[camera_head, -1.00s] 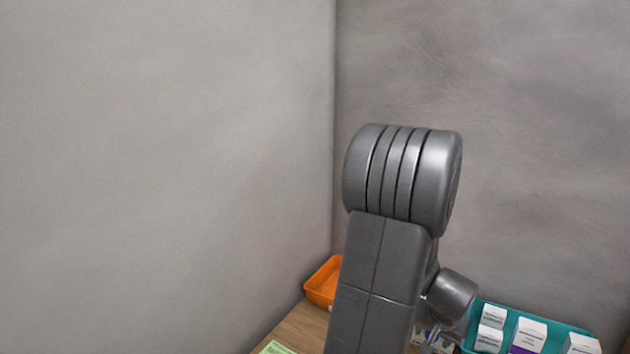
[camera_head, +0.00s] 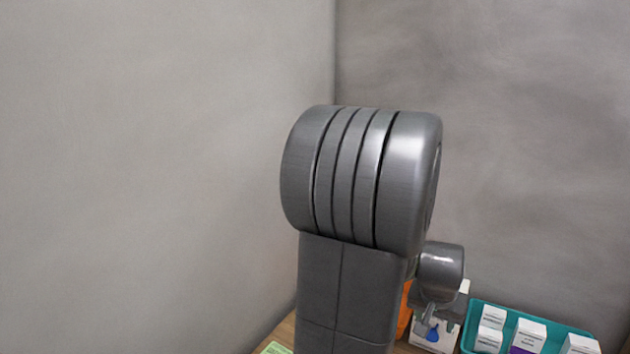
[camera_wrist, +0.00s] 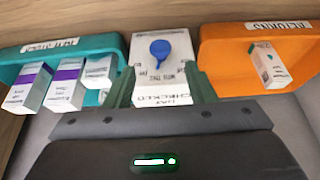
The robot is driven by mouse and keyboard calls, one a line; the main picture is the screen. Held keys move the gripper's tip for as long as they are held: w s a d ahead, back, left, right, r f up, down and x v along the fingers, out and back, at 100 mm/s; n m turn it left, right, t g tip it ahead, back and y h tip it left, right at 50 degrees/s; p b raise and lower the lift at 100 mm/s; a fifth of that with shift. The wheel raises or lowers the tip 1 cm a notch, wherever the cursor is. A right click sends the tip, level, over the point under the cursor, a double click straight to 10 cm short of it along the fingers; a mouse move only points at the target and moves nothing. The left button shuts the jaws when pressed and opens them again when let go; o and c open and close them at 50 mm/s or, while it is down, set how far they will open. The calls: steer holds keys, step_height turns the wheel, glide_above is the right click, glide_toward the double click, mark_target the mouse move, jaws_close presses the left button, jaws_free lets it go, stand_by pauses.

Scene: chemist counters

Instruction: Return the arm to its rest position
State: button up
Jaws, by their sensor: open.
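My gripper (camera_wrist: 160,88) is open in the wrist view, with its two greenish fingers apart and nothing seen held between them. Beyond the fingers is a white printed card or holder (camera_wrist: 147,42) with a blue shape on it. It also shows in the head view (camera_head: 448,343). I cannot tell its exact distance from the fingertips. In the head view my arm stands in front of the counter, with its big ribbed joint raised at the middle. The wrist hangs beyond it to the right, and my fingers are not clear there.
A teal tray (camera_head: 472,326) with several white boxes (camera_head: 527,335) stands right of my wrist. An orange tray (camera_wrist: 225,55) holds a white box (camera_wrist: 268,65); my arm mostly hides this tray in the head view. Grey walls meet in a corner behind the counter.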

steer(key=v, duration=0.6)
steer(key=shift+m+g+y, duration=0.4)
steer(key=shift+m+y, duration=0.1)
steer(key=shift+y, duration=0.2)
steer(key=f, duration=0.1)
steer(key=s+f+b, duration=0.1)
steer(key=d+f, duration=0.1)
steer(key=shift+s+f+b, duration=0.3)
steer(key=shift+s, duration=0.05)
steer(key=shift+a, duration=0.1)
